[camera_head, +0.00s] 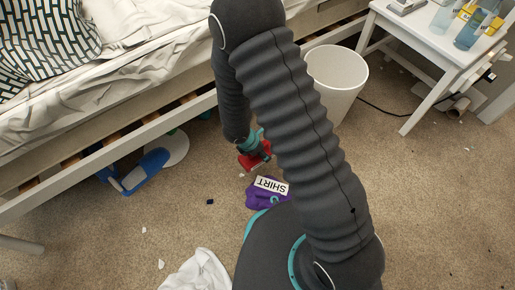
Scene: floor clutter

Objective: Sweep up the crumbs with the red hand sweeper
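The red hand sweeper (254,160) shows at the end of my arm, low over the carpet, partly hidden behind the arm. My gripper (250,146) is at its top and seems to meet it, but the fingers are too small and covered to read. Small pale crumbs or scraps lie on the carpet, one (242,175) just below the sweeper and others (161,264) at the lower left. A small dark piece (210,202) lies left of the purple cloth.
A purple cloth (254,199) labelled SHIRT lies near my base. White cloth (200,272) lies at the bottom. A white bin (337,72) stands right of my arm, by a white table (440,45). Blue items (147,168) lie by the bed frame (100,158). Carpet at right is mostly open.

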